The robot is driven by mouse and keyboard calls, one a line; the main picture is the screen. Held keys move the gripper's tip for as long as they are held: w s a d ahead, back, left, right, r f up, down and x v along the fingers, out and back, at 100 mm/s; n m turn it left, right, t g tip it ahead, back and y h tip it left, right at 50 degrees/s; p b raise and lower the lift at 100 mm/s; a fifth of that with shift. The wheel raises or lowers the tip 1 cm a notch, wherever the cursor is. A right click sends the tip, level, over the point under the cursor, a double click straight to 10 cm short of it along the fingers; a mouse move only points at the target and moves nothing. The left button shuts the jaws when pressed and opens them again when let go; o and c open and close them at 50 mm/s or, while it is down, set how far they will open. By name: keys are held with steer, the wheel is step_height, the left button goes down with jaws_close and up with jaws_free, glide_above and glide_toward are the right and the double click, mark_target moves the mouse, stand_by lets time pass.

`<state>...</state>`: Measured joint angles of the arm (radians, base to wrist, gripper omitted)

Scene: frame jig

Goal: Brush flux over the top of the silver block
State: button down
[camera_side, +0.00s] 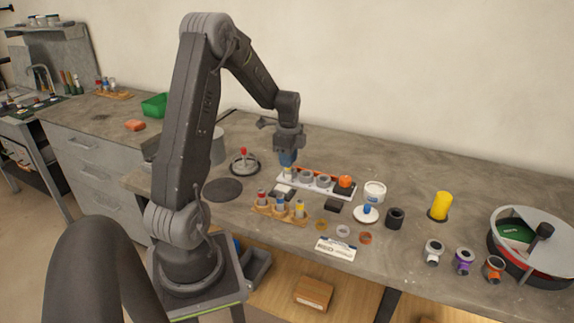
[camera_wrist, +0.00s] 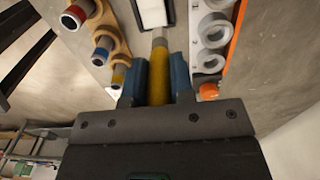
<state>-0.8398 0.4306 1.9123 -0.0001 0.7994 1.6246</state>
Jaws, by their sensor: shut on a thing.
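My gripper (camera_side: 287,160) has blue fingers and is shut on a brush with a yellow handle (camera_wrist: 158,78). In the wrist view the gripper (camera_wrist: 159,80) has one finger on each side of the handle. The brush's pale tip points at a silver-white block (camera_wrist: 152,13) in a dark holder. The tip appears close to the block's near edge; I cannot tell whether it touches. In the side view the block (camera_side: 282,189) is a small pale shape just below the gripper. The flux container cannot be identified for certain.
A wooden rack (camera_side: 267,211) with red, blue and yellow-banded tools stands left of the block. A white strip with grey rings (camera_side: 307,178) and an orange piece (camera_side: 345,182) lies close on the right. A white jar (camera_side: 374,191) and black cup (camera_side: 395,217) stand farther right.

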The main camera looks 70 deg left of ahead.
steer(key=shift+r, duration=2.35)
steer(key=w+d+f+n, duration=0.1)
steer(key=w+d+n, duration=0.2)
steer(key=d, duration=0.6)
steer(key=w+d+f+n, duration=0.2)
steer(key=w+d+n, duration=0.1)
steer(key=d, duration=0.6)
steer(key=w+d+f+n, duration=0.2)
steer(key=w+d, duration=0.3)
steer(key=d, duration=0.4)
steer(key=shift+n, duration=0.5)
